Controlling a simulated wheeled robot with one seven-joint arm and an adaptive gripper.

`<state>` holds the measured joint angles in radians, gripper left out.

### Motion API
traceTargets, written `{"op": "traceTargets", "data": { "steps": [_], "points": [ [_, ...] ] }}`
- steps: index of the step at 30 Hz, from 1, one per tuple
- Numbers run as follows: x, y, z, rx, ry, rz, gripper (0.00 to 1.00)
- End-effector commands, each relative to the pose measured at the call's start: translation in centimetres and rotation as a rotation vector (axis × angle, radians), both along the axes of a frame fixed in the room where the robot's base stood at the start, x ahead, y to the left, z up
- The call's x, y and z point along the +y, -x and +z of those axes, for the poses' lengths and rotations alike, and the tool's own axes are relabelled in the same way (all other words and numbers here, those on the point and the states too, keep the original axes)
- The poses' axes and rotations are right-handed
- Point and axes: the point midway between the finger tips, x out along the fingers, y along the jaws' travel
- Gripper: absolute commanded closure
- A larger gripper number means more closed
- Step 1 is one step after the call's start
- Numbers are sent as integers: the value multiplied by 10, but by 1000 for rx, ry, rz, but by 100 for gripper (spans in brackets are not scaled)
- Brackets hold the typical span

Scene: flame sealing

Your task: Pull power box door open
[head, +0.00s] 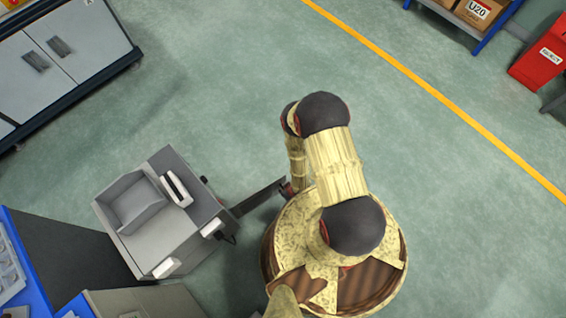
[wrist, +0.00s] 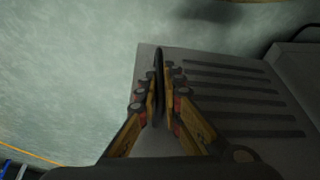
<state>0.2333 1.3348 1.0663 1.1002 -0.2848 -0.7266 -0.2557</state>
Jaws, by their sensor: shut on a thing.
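The power box (head: 165,220) is the light grey cabinet left of my base in the head view. A narrow dark panel (head: 258,198), seen nearly edge-on, juts from its right side towards my arm and looks like its door, standing out from the cabinet. In the wrist view a grey panel with several dark slots (wrist: 235,95) fills the right side. My gripper (wrist: 159,82) is shut on a thin dark handle (wrist: 158,65) at the left part of that panel. In the head view my gripper is mostly hidden by my arm, near the panel's outer end.
A blue-edged workbench (head: 30,270) stands at the lower left. A grey cabinet (head: 60,55) is at the upper left. A red bin (head: 543,55) and a shelf with boxes (head: 478,12) are at the upper right. The green floor beyond my arm is clear.

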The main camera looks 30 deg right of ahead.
Motion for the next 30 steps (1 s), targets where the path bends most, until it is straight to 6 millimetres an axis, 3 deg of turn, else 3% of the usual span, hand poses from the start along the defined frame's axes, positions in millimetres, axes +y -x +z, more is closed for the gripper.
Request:
{"op": "traceTargets", "data": {
  "steps": [17,18,27,30],
  "points": [
    [0,2,1,-3,1,-24,100],
    [0,2,1,-3,1,-24,92],
    [1,3,0,-1,0,-22,75],
    [1,4,0,-1,0,-22,74]
  ]
}}
